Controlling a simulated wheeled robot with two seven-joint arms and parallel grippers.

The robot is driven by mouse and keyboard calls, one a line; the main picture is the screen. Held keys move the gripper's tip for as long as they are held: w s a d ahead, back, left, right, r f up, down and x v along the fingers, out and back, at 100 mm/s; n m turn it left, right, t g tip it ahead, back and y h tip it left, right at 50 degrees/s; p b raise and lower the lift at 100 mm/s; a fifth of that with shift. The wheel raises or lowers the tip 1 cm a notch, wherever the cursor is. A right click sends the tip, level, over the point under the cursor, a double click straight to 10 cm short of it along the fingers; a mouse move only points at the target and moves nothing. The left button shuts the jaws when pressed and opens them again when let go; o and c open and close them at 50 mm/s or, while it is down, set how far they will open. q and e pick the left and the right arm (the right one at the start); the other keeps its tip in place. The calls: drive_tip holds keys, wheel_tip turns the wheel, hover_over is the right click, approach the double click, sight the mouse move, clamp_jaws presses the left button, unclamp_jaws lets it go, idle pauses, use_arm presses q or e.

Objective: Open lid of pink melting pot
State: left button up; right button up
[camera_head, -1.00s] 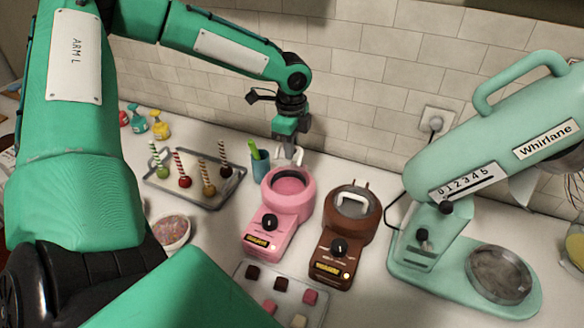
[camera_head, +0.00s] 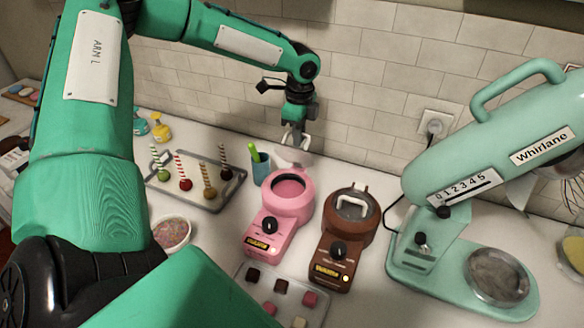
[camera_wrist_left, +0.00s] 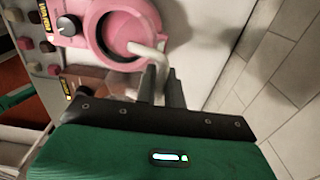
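The pink melting pot (camera_head: 278,223) stands on the counter, its round bowl uncovered from above and pink melt showing inside. It also shows in the wrist view (camera_wrist_left: 92,22). My left gripper (camera_head: 295,140) is just behind and above the bowl. Its fingers (camera_wrist_left: 160,86) are closed around a white curved handle (camera_wrist_left: 150,50). The pale lid (camera_head: 293,157) hangs under the fingers at the bowl's back edge, apart from the bowl opening; whether its edge touches the rim is unclear. My right gripper is not in view.
A brown melting pot (camera_head: 333,246) with its lid on stands close to the right. A tray of cake pops (camera_head: 211,207) and a cup (camera_head: 261,170) are left. A chocolate tray (camera_head: 252,271) lies in front. A mint mixer (camera_head: 455,262) stands right; the tiled wall is behind.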

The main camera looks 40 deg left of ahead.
use_arm(q)
drive_tip(key=w+a+f+b, duration=0.2)
drive_tip(key=w, duration=0.4)
drive_tip(key=shift+w+f, duration=0.15)
drive_tip(key=shift+w, duration=0.25)
drive_tip(key=o, duration=1.2)
drive_tip(key=shift+s+r+p, duration=0.1)
drive_tip(key=shift+r+p, duration=2.1)
drive_tip(key=shift+r, duration=1.4)
